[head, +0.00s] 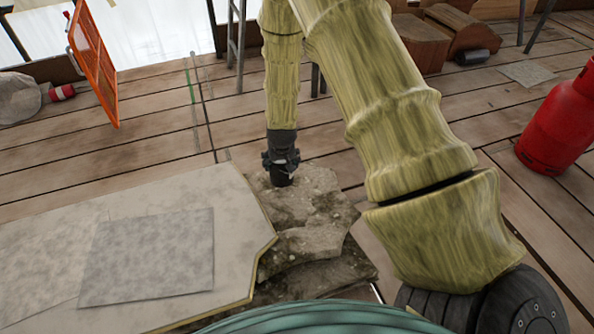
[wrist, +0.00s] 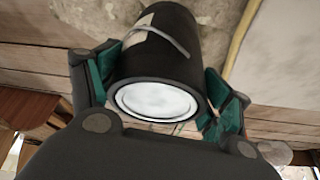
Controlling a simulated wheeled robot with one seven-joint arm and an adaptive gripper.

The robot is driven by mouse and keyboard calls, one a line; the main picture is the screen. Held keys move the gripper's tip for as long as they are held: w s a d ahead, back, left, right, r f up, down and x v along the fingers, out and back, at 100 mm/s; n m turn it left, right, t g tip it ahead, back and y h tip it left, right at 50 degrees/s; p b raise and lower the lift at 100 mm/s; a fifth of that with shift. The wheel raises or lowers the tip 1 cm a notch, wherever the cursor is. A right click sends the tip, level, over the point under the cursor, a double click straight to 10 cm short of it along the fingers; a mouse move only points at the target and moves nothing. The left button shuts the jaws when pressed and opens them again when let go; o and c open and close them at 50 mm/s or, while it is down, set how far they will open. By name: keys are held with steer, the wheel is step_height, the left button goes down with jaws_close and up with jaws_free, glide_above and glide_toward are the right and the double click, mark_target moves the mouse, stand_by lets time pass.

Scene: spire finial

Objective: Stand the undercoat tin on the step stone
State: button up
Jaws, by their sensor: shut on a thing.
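The undercoat tin (wrist: 158,40) is a dark cylinder with a pale label strip and a bright white round end facing the wrist camera. My gripper (wrist: 166,82) is shut on it, with a green-padded finger on each side. In the head view my gripper (head: 281,162) points down and the tin (head: 281,180) shows just below it, small and dark. The step stone (head: 310,210) is rough, grey-brown and layered. The tin appears at its far part; I cannot tell whether it touches. The stone also shows behind the tin in the wrist view (wrist: 222,28).
A pale slab (head: 235,200) with a yellowish edge adjoins the stone on the left, a grey square sheet (head: 150,255) on it. A red gas bottle (head: 563,125) stands right. An orange mesh panel (head: 94,60) is back left. A dark cylinder (head: 472,57) lies back right.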

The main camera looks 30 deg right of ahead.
steer(key=shift+s+d+f+b, duration=0.35)
steer(key=shift+d+f+b, duration=0.25)
steer(key=shift+d, duration=0.25)
steer(key=shift+s+d+f+b, duration=0.45)
steer(key=shift+d+f, duration=0.3)
steer(key=shift+d, duration=0.1)
steer(key=shift+s+d+f+b, duration=0.3)
steer(key=shift+d+f+b, duration=0.3)
steer(key=shift+d, duration=0.25)
steer(key=shift+f, duration=0.15)
steer(key=o, duration=1.5)
steer(key=shift+o, duration=0.2)
